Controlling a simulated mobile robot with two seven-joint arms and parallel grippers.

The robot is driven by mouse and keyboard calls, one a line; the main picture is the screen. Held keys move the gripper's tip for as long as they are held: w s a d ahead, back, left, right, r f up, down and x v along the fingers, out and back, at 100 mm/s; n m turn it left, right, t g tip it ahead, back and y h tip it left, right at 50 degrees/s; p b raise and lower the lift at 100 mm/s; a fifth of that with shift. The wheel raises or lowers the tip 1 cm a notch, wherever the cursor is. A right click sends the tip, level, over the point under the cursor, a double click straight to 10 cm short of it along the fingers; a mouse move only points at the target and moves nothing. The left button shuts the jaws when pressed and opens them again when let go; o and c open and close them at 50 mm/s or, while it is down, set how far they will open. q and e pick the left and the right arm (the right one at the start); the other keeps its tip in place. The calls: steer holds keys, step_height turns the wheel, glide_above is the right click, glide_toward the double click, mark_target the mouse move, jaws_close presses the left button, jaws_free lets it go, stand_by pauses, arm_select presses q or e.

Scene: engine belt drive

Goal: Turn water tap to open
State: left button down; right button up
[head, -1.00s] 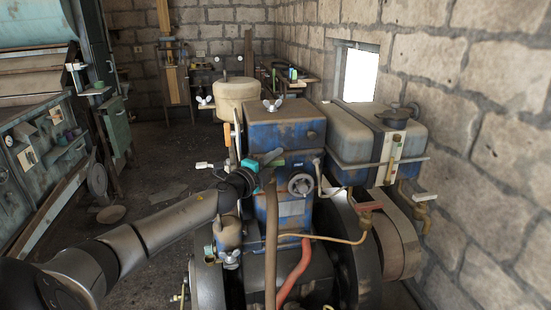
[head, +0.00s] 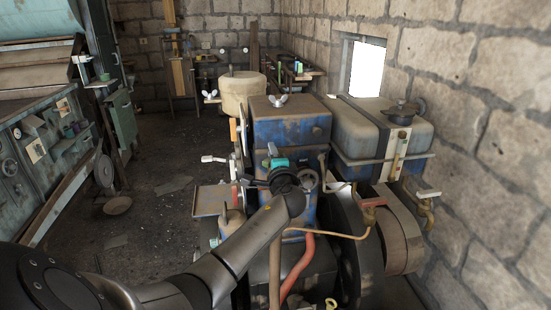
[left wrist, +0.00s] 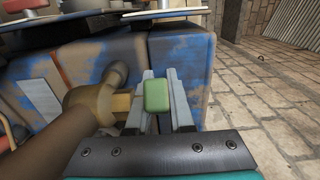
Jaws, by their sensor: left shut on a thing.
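A brass water tap (left wrist: 88,103) with a green handle (left wrist: 156,95) shows in the left wrist view, in front of a worn blue engine block. A thick brown hose (left wrist: 55,148) runs from it toward the lower left. My left gripper (left wrist: 159,98) is shut on the green handle, one grey finger on each side of it. In the head view my left gripper (head: 272,152) is at the front of the blue engine (head: 290,130), and its wrist hides the tap. My right gripper is not in view.
A grey-blue tank (head: 375,135) sits on the engine's right, with a brass tap with a white handle (head: 428,194) and a red-handled valve (head: 372,203) below. A red hose (head: 297,265) hangs in front. Stone walls stand behind; floor at left is open.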

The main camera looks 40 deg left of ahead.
arm_select(q)
steer(key=n+g+y+b, duration=0.1)
steer(key=n+g+b, duration=0.1)
steer(key=g+b, duration=0.1)
steer(key=s+n+g+y+b, duration=0.1)
steer(key=n+g+b, duration=0.1)
steer(key=g+b, duration=0.1)
steer(key=n+g+y+b, duration=0.2)
steer(key=n+g+b, duration=0.1)
steer(key=g+b, duration=0.1)
steer(key=shift+s+a+f, duration=0.25)
steer(key=shift+s+a, duration=0.05)
steer(key=shift+s, duration=0.05)
steer(key=shift+s+r+n+g+b, duration=0.1)
steer(key=shift+s+n+g+b, duration=0.1)
steer(key=shift+n+g+b, duration=0.6)
steer(key=shift+s+r+n+g+b, duration=0.15)
steer(key=shift+n+g+b, duration=0.15)
steer(key=shift+g+b, duration=0.85)
steer(key=c, duration=0.8)
jaws_free()
steer(key=shift+a, duration=0.1)
steer(key=w+d+b, duration=0.1)
steer(key=w+d, duration=0.1)
steer(key=d, duration=1.3)
steer(key=shift+d, duration=0.1)
